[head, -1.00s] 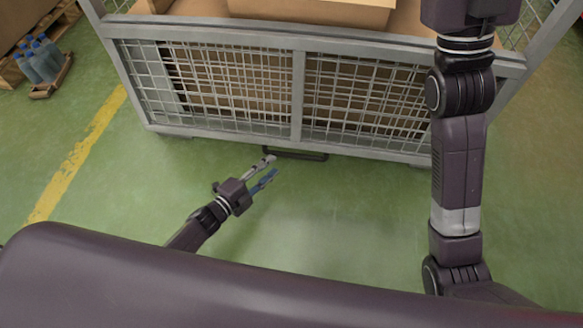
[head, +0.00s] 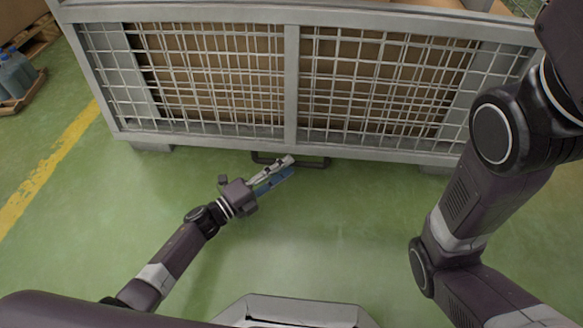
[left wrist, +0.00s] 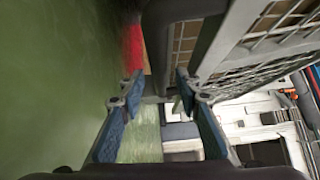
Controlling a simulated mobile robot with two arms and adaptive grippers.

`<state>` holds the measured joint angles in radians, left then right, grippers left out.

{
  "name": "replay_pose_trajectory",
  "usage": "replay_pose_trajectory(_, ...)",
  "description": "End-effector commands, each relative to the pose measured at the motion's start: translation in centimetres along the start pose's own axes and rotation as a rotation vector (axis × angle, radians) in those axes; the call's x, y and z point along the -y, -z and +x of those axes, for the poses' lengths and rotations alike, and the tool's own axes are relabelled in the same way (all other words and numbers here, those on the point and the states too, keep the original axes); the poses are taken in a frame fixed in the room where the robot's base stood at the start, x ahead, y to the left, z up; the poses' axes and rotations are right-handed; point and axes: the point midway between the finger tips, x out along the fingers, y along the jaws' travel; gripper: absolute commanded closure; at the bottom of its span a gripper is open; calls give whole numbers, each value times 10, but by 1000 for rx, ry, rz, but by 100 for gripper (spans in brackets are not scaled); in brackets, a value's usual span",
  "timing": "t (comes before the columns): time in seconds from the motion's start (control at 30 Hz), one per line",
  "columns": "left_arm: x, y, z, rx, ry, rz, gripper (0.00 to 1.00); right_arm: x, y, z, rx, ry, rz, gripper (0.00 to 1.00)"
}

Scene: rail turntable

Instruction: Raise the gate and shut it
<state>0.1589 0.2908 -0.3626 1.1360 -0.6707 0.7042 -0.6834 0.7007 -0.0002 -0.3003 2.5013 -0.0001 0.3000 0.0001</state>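The gate is a grey-framed wire mesh panel (head: 291,85) on the front of a cage. It stands upright and looks shut. A black bar handle (head: 317,162) juts out below its lower rail, near the middle. My left gripper (head: 286,166) is at the left part of this handle, its tips overlapping it in the head view. In the left wrist view the two blue-padded fingers (left wrist: 157,90) are apart, and the dark handle (left wrist: 163,30) runs in the gap between them. Whether they touch it I cannot tell. My right arm rises at the right; its gripper is out of view.
Brown cardboard (head: 205,62) fills the cage behind the mesh. Blue bottles (head: 14,75) stand on a pallet at the far left. A yellow line (head: 45,170) crosses the green floor (head: 300,225), which is clear in front of the cage.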

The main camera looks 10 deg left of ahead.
Motion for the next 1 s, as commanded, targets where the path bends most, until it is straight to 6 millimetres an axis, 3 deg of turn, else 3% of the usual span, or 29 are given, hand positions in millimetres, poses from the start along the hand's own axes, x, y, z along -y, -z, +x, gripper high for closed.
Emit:
replay_pose_trajectory(0.2,-2,0,26,0,1,0,69,3,5,-15,1,0,0,65)
replay_pose_trajectory(0.53,0,0,30,1,-1,-1,69,3,5,-15,1,1,0,65)
replay_pose_trajectory(0.83,0,0,30,1,-1,-1,100,3,5,-15,1,1,0,65)
replay_pose_trajectory(1.0,0,0,30,1,-1,-1,100,3,5,-15,1,1,0,65)
